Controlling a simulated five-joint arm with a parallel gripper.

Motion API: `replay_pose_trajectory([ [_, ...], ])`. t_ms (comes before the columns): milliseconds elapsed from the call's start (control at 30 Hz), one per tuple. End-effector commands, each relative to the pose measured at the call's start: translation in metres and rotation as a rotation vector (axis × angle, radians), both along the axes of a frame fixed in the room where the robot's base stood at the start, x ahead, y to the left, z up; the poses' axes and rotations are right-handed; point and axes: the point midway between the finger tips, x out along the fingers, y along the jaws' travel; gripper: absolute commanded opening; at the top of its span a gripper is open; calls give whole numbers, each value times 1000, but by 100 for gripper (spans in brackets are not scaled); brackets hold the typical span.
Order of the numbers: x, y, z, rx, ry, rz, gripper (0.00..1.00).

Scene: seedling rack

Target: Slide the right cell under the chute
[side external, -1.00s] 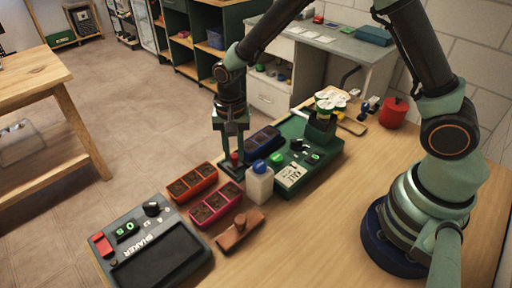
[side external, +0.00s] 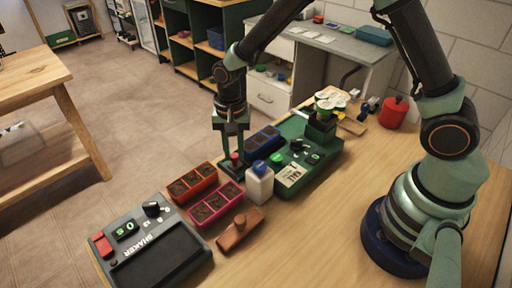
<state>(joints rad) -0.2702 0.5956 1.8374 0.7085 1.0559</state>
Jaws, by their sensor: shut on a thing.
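Three three-cell trays of dark soil-like filling are in view: an orange-red one (side external: 193,183), a magenta one (side external: 216,206) and a blue one (side external: 262,140), whose contents are hard to see. My gripper (side external: 235,155) points down beside the near-left end of the blue tray. It is shut on a small red knob (side external: 235,159) that stands on a dark flat base (side external: 237,171). A green block (side external: 319,128) stands on the green machine (side external: 308,160), with several white round pieces above it. I cannot tell which part is the chute.
A white bottle with a blue cap (side external: 260,184) stands close right of the held piece. A brown knobbed block (side external: 240,230) lies nearer. A grey shaker (side external: 155,250) is at front left, a red pot (side external: 393,112) at the back.

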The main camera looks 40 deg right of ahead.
Motion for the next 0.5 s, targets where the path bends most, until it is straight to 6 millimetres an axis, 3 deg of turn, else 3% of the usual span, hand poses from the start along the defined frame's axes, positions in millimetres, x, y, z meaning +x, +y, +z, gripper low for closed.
replay_pose_trajectory([
  [333, 0, -1, 1, 0, 1, 0, 0],
  [500, 0, -15, 2, 0, 1, -3, 0],
])
